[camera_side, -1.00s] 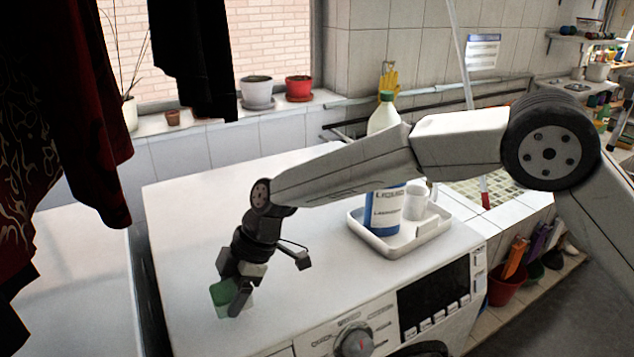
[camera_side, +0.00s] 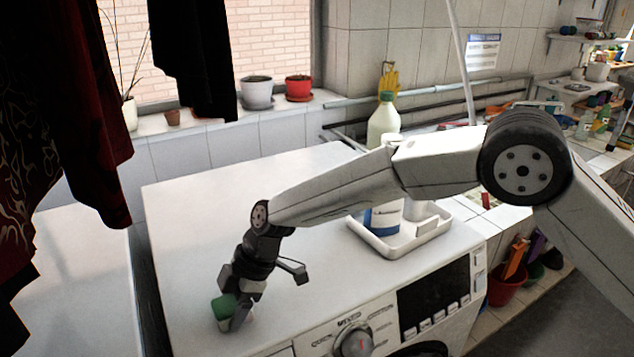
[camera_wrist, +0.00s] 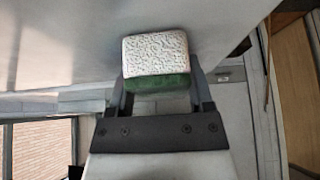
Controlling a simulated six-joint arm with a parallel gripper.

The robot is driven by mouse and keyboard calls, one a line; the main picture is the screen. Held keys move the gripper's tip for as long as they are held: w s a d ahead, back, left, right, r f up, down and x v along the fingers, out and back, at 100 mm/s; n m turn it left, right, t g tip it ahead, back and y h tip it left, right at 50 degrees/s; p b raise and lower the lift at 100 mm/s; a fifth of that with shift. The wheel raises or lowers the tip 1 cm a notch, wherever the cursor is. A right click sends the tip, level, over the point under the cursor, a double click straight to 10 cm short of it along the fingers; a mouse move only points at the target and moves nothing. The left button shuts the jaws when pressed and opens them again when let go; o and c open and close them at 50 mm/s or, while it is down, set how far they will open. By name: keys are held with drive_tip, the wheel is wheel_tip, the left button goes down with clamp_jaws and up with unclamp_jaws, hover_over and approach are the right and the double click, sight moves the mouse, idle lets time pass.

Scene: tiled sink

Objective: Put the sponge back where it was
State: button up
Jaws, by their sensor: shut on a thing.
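The sponge (camera_side: 222,307) is green on one side and white on the other. It is low over the left front part of the white washing machine top (camera_side: 190,240); I cannot tell if it touches the surface. My gripper (camera_side: 233,312) is shut on it and points downward. In the wrist view the sponge (camera_wrist: 156,55) shows its white textured face and green layer between the two fingers of my gripper (camera_wrist: 160,92). A white tray (camera_side: 405,243) at the right of the machine top holds a white bottle with a blue label (camera_side: 383,217), partly hidden by my arm.
A white cup (camera_side: 417,212) is in the tray, partly hidden. A pale green bottle (camera_side: 384,120) stands behind my arm. Dark clothes (camera_side: 195,60) hang at upper left. The machine top's middle and back left are clear.

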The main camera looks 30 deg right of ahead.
drive_tip(key=o, duration=1.1)
drive_tip(key=shift+r, duration=0.1)
drive_tip(key=shift+d+r, duration=0.1)
drive_tip(key=shift+r, duration=0.05)
drive_tip(key=v, duration=1.1)
drive_tip(key=shift+d+r, duration=0.15)
drive_tip(key=shift+r, duration=0.15)
